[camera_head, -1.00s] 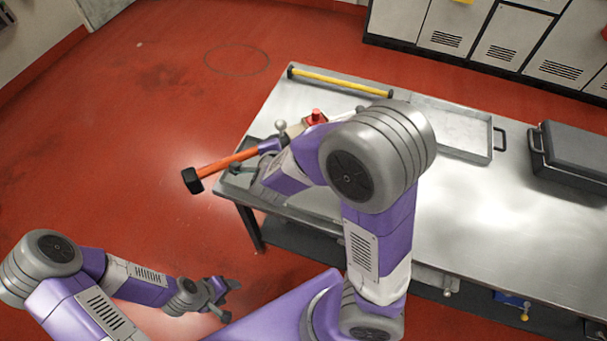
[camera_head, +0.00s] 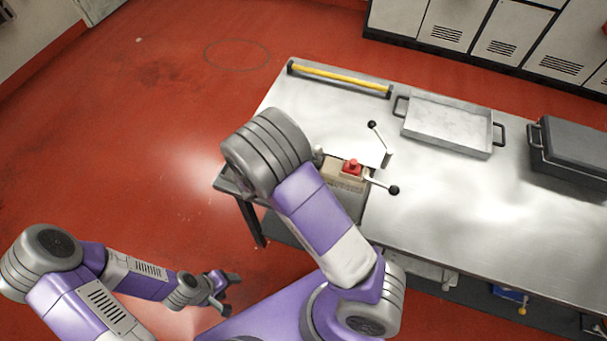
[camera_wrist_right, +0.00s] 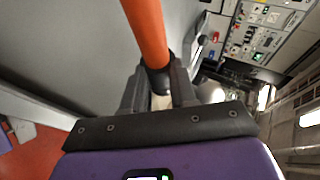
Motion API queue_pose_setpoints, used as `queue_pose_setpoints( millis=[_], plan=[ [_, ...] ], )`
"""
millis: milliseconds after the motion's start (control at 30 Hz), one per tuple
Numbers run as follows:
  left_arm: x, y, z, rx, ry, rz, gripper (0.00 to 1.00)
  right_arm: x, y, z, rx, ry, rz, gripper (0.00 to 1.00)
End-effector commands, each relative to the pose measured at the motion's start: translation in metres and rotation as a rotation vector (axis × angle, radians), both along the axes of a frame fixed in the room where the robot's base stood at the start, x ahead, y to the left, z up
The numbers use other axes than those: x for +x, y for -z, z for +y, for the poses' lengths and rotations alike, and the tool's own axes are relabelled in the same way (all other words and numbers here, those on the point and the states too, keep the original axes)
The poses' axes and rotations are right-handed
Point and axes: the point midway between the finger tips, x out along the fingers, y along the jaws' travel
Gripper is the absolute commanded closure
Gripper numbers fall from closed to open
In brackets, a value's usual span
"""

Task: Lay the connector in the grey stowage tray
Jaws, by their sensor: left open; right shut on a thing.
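The connector (camera_wrist_right: 148,35) is an orange bar with a black end. It runs up out of the right wrist view from between the jaws of my right gripper (camera_wrist_right: 158,88), which is shut on it. In the head view my own right arm hides that gripper and the connector. The grey stowage tray (camera_head: 447,122) is shallow, has a handle at each end and looks empty; it lies on the metal bench. My left gripper (camera_head: 228,290) is open and empty, over the floor left of the bench.
A beige box with a red knob (camera_head: 352,167) stands on the bench, beside two black-knobbed levers (camera_head: 382,145). A yellow bar (camera_head: 340,78) lies along the back edge. A dark case (camera_head: 572,150) stands right of the tray. Bench top in front of the tray is clear.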

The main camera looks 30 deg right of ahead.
Motion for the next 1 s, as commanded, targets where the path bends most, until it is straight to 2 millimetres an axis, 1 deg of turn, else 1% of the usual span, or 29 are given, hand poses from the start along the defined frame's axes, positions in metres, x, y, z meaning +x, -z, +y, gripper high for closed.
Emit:
queue_pose_setpoints(
  millis=[33,100,333,533,933,967,1000],
  plan=[
    [0.000,0.004,0.000,0.000,0.000,0.000,0.39,0.000,0.009,-0.001,-0.007,-0.001,0.000,1.00],
    [0.000,0.006,0.000,0.000,0.000,0.000,0.39,0.000,0.016,-0.001,-0.007,-0.001,0.000,1.00],
    [0.000,0.009,0.000,0.000,0.000,0.000,0.39,0.000,0.030,-0.001,-0.005,-0.001,-0.001,1.00],
    [0.000,0.017,0.000,0.000,0.000,0.000,0.39,0.000,0.056,-0.001,-0.006,0.000,0.001,1.00],
    [0.000,0.019,0.000,0.000,0.000,0.000,0.39,0.000,0.061,-0.001,-0.004,-0.001,-0.003,1.00],
    [0.000,0.019,0.000,0.000,0.000,0.000,0.39,0.000,0.062,0.000,0.000,-0.001,0.000,0.72],
    [0.000,0.018,0.000,0.000,0.000,0.000,0.39,0.000,0.061,0.000,0.000,-0.001,0.000,0.66]
  ],
)
